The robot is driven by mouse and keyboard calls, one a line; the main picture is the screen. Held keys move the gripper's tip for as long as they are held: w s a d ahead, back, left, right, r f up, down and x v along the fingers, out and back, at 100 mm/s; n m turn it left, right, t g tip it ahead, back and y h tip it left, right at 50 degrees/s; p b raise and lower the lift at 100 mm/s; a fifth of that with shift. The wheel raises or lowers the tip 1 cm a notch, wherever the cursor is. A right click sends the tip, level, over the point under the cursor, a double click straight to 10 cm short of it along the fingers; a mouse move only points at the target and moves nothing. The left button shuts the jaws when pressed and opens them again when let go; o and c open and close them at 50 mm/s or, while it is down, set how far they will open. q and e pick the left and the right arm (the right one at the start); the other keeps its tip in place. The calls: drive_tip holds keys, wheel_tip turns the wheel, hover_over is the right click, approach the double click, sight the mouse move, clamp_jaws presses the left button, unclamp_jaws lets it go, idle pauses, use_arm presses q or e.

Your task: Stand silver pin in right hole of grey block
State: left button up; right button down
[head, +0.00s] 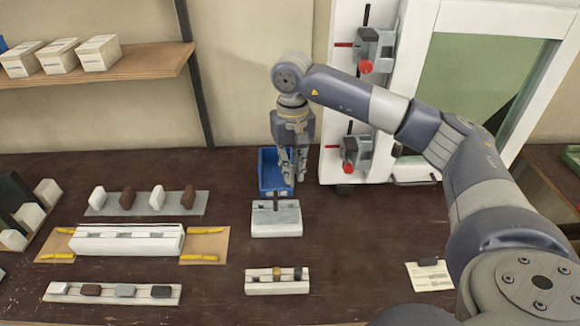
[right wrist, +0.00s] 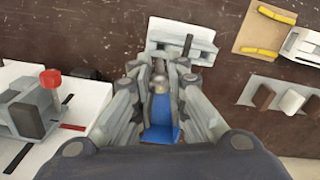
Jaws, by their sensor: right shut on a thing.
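The grey block (head: 276,222) stands on the bench near the middle, with a dark upright post at its centre. It also shows at the top of the right wrist view (right wrist: 172,32). My right gripper (head: 292,178) is over the blue bin, behind and a little right of the block and apart from it. In the right wrist view the gripper (right wrist: 160,82) is shut on the silver pin (right wrist: 159,84), a small grey thing mostly hidden by the fingers. My left gripper is not in view.
The blue bin (head: 268,170) stands just behind the block. A white rack (head: 277,286) with a brass and a black piece is in front. A white fixture (head: 125,245) is at left. The white panel with red-tipped clamps (head: 357,150) rises behind right.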

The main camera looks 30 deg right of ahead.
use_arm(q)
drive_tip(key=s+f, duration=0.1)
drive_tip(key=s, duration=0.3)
use_arm(e)
drive_tip(key=shift+w+f+b, duration=0.1)
drive_tip(key=shift+f+b, duration=0.3)
drive_tip(key=shift+f, duration=0.5)
drive_tip(key=shift+w+f, duration=0.1)
drive_tip(key=shift+f, duration=0.45)
wheel_tip(320, 180, down, 3)
drive_tip(key=b, duration=0.2)
drive_tip(key=shift+r+b, duration=0.15)
drive_tip(key=shift+b, duration=0.15)
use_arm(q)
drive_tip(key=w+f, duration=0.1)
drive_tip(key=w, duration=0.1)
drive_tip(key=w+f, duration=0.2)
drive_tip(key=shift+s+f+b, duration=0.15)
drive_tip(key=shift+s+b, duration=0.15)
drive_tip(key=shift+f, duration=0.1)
use_arm(e)
drive_tip(key=shift+f, duration=0.25)
